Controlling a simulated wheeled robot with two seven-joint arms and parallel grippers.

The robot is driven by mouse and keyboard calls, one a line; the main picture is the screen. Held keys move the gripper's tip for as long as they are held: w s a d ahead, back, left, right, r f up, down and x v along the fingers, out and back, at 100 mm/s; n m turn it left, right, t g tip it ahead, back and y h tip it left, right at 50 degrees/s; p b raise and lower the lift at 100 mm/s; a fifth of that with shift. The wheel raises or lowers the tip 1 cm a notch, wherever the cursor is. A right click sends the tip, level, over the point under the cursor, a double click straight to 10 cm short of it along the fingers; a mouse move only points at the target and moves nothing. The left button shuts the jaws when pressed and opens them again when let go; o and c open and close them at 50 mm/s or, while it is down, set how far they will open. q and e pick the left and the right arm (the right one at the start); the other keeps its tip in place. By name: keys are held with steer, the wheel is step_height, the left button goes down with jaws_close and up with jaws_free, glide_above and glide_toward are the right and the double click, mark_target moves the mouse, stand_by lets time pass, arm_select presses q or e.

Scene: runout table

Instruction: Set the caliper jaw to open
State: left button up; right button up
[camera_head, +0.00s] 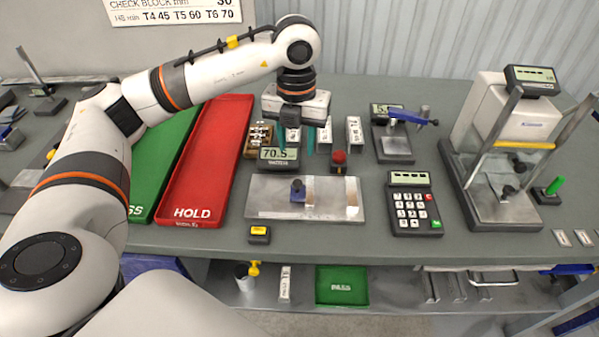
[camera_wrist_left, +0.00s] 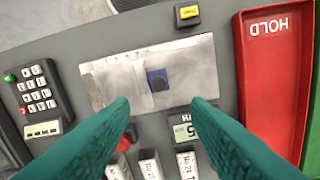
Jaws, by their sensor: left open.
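My right gripper is out of view.
A red ball knob (camera_head: 339,157) and several labelled white blocks stand near my left gripper. A red HOLD tray (camera_head: 205,165) is left, a keypad (camera_head: 413,202) right. A gauge with a blue lever (camera_head: 413,118) and a larger instrument (camera_head: 513,110) stand farther right.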

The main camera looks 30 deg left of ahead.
mark_target(296, 182)
arm_select(q)
step_height(296, 182, down, 10)
steer(key=shift+f+p, duration=0.1)
steer(key=shift+p, duration=0.9)
jaws_close()
